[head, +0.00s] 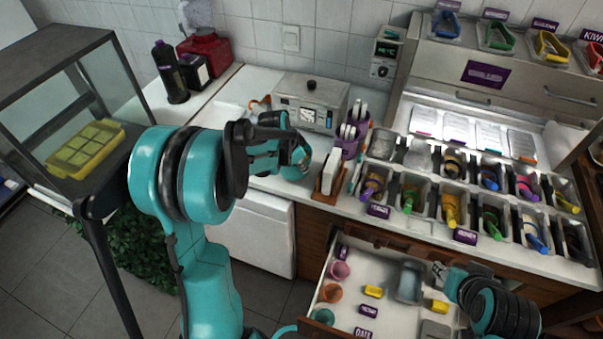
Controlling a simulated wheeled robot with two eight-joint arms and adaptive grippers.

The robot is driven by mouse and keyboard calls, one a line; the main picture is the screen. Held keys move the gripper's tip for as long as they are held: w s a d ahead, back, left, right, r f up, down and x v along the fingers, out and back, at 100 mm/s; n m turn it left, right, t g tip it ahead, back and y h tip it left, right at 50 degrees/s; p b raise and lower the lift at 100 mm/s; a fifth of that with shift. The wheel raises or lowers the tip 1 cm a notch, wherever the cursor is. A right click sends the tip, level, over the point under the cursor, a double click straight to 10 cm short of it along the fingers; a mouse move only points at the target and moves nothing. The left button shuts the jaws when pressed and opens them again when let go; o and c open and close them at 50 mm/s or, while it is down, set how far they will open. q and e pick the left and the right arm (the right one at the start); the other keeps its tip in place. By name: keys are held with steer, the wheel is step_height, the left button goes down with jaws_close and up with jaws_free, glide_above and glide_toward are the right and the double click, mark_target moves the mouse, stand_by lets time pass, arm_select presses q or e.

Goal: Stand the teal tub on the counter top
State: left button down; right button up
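The teal tub (323,316) sits in the open drawer (385,258), at its left side near the front, beside an orange tub (330,292). The counter top (232,92) lies above and behind the drawer. My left gripper (292,155) is over the counter's front edge, in front of the grey machine, well apart from the teal tub. Its fingers overlap in this view, so its opening is unclear. My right gripper (452,280) is over the right part of the drawer, partly hidden by its own arm.
A pink tub (340,271), yellow blocks (373,291) and a clear container (409,282) lie in the drawer. The grey machine (311,101), a purple holder (351,140) and topping bins (452,205) occupy the counter. A black bottle (170,72) stands at the back left.

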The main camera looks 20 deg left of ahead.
mark_target(302, 173)
arm_select(q)
step_height(302, 173, down, 3)
steer(key=shift+f+b, duration=0.2)
steer(key=shift+b, duration=0.35)
steer(key=shift+f, duration=0.1)
steer(key=c, duration=1.7)
jaws_free()
